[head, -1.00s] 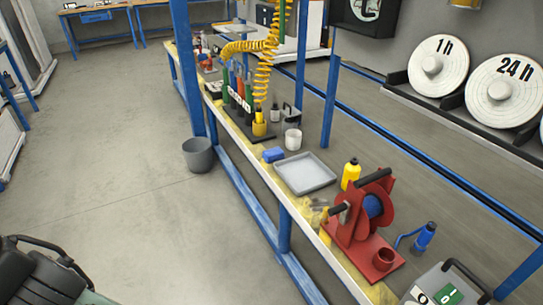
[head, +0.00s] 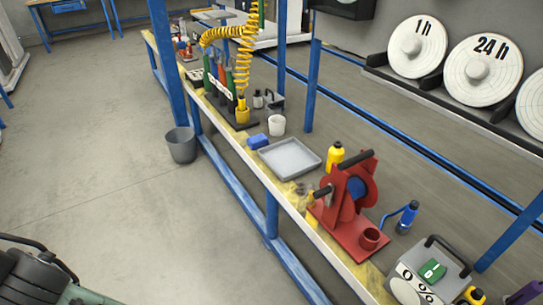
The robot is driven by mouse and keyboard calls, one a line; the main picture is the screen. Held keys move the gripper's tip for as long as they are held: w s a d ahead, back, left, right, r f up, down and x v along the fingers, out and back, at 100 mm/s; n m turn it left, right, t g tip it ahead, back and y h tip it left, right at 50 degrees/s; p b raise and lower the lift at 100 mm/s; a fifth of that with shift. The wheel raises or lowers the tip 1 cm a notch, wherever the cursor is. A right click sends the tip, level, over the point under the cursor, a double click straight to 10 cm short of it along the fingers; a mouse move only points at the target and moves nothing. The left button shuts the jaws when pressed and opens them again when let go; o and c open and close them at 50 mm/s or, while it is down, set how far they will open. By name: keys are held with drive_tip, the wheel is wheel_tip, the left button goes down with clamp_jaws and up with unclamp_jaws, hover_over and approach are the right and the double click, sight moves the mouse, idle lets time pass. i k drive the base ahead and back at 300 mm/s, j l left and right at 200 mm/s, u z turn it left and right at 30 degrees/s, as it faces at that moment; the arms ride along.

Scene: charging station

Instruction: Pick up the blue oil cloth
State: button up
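A small blue folded block (head: 258,141), which looks like the oil cloth, lies on the long narrow bench (head: 228,141). In the head view it sits just left of the grey tray (head: 309,160) and in front of the white cup (head: 277,124). It is small in the picture, so its folds cannot be made out. My gripper is not in view.
The bench also holds a red reel stand (head: 345,205), a yellow bottle (head: 335,157), a blue bottle (head: 408,217) and a rack of coloured tools (head: 222,88). Blue posts (head: 313,86) rise along it.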

sight(258, 141)
drive_tip(key=i+j+z, duration=0.15)
drive_tip(key=z, duration=0.35)
drive_tip(key=i+j+z, duration=0.1)
drive_tip(key=j+z, duration=0.15)
drive_tip(key=z, duration=0.2)
drive_tip(key=i+j+z, duration=0.2)
drive_tip(key=j, duration=0.4)
drive_tip(key=j+z, duration=0.2)
drive_tip(key=j, duration=0.35)
drive_tip(key=i+j, duration=0.1)
drive_tip(key=j, duration=0.45)
drive_tip(key=i+j, duration=0.1)
drive_tip(key=j, duration=0.45)
